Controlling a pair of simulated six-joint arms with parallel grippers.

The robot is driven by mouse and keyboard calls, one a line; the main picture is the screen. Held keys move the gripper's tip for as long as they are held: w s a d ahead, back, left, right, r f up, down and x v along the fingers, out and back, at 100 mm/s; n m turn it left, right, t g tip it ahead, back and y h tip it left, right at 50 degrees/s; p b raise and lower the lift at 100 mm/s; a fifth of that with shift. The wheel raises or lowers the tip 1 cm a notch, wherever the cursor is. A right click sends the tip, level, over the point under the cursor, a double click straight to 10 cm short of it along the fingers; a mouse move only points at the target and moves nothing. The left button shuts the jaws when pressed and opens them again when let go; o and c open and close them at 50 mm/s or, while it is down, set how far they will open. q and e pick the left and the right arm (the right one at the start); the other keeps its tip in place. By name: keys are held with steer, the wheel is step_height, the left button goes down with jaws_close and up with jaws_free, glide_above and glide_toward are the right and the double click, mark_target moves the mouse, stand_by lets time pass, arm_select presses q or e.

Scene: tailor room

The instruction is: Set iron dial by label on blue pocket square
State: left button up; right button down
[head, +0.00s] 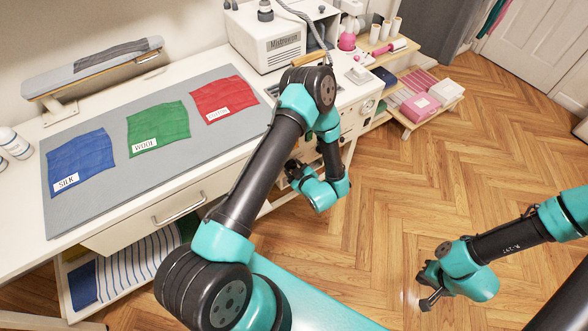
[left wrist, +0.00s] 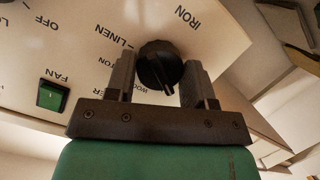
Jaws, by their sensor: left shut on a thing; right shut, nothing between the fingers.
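The blue pocket square (head: 82,162) lies at the left of the grey mat and its white label reads SILK. My left gripper (head: 294,171) is at the front of the white cabinet. In the left wrist view its two fingers are shut around the black iron dial (left wrist: 157,62). Around the dial the panel (left wrist: 80,22) reads IRON, LINEN and OFF, with other words partly hidden by the fingers. My right gripper (head: 424,289) is shut and empty over the floor.
A green square (head: 158,128) labelled WOOL and a red square (head: 224,97) with an unclear label share the grey mat (head: 95,215). A green FAN switch (left wrist: 52,95) sits beside the dial. A white machine (head: 270,45) stands behind. The wood floor at right is open.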

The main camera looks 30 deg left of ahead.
arm_select(q)
steer(key=shift+m+g, duration=0.5)
steer(key=shift+m, duration=0.4)
steer(key=o, duration=0.9)
steer(key=v, duration=1.7)
steer(key=shift+d+f, duration=0.2)
steer(key=shift+d, duration=0.15)
steer(key=shift+a, duration=0.1)
